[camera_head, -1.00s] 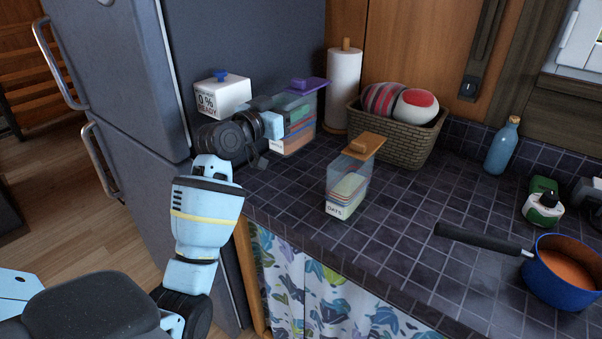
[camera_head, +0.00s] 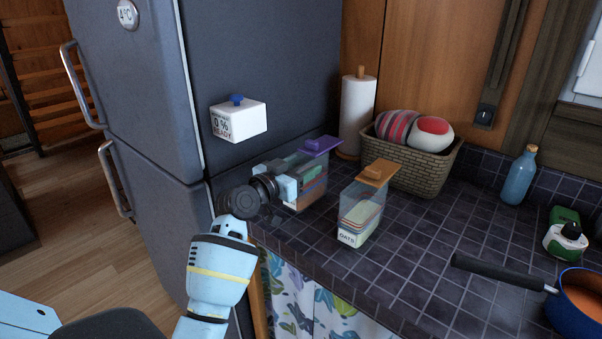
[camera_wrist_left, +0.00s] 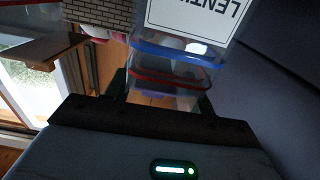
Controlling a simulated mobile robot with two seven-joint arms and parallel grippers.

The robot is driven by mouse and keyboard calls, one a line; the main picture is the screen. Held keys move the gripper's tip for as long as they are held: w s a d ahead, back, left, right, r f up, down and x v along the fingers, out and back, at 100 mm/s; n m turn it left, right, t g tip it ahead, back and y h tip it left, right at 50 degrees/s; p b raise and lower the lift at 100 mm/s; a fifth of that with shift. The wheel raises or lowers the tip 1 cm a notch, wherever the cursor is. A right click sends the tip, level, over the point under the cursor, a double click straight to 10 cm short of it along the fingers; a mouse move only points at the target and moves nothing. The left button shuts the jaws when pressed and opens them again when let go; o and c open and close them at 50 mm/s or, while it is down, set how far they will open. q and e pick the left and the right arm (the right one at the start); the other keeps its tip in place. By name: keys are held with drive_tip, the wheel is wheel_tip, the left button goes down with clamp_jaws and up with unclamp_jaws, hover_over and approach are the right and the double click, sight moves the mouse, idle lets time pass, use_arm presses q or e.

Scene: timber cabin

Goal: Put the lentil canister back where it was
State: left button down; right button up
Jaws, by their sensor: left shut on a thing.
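The lentil canister is a clear box with a purple lid (camera_head: 321,146) and coloured layers inside. It is upright near the counter's left end, by the fridge. My left gripper (camera_head: 287,186) is shut on it from the left and hides part of its side. In the left wrist view, the canister (camera_wrist_left: 178,65) sits between the fingers, its upside-down label partly cut off at the top. I cannot tell whether its base touches the counter. My right gripper is not in view.
An oats canister (camera_head: 360,212) with an orange lid stands close on the right. A paper towel roll (camera_head: 356,117) and a wicker basket (camera_head: 425,174) are behind. A white box (camera_head: 238,121) shows against the fridge (camera_head: 265,60). A pan (camera_head: 577,308) is at right.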

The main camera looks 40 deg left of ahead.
use_arm(q)
drive_tip(key=shift+f, duration=0.5)
drive_tip(key=shift+f, duration=0.15)
drive_tip(key=c, duration=0.5)
unclamp_jaws()
drive_tip(key=shift+r, duration=0.25)
drive_tip(key=shift+s+f, duration=0.15)
drive_tip(key=shift+s, duration=0.3)
drive_tip(key=s, duration=0.7)
drive_tip(key=s+a, duration=0.1)
drive_tip(key=s, duration=0.3)
drive_tip(key=shift+s+b, duration=0.1)
drive_tip(key=shift+b, duration=0.25)
